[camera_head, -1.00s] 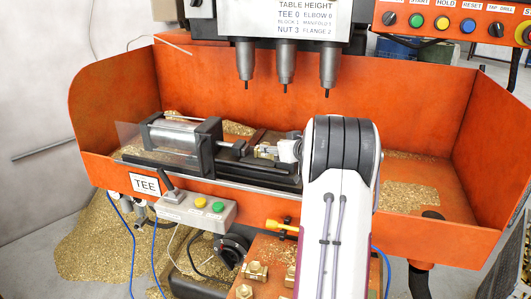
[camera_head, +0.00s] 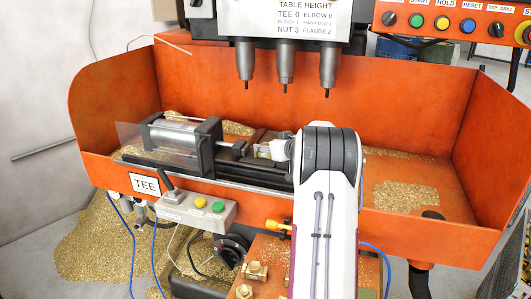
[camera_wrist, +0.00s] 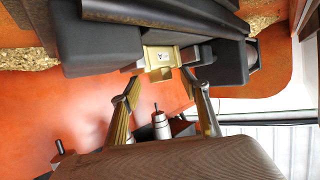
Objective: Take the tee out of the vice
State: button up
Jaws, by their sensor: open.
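The brass tee (camera_wrist: 160,60) sits between the dark vice jaws in the wrist view, with a small dark mark on its face. In the head view the vice (camera_head: 208,145) lies on the machine bed, and the tee (camera_head: 264,151) shows only partly, left of my arm. My gripper (camera_wrist: 158,92) is open, its two fingers apart just short of the tee, with nothing between them. In the head view the fingers are mostly hidden by my wrist.
Several drill spindles (camera_head: 285,65) hang above the bed. Orange tray walls (camera_head: 400,105) surround it. A control box (camera_head: 196,209) with a lever and yellow and green buttons stands in front of the vice. Brass fittings (camera_head: 255,270) lie on the orange surface at the front.

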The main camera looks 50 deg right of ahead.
dwell(0.3)
grip_shut()
jog(key=shift+r, duration=0.1)
notch_tip(320, 180, up, 10)
dwell(0.9)
dwell(0.5)
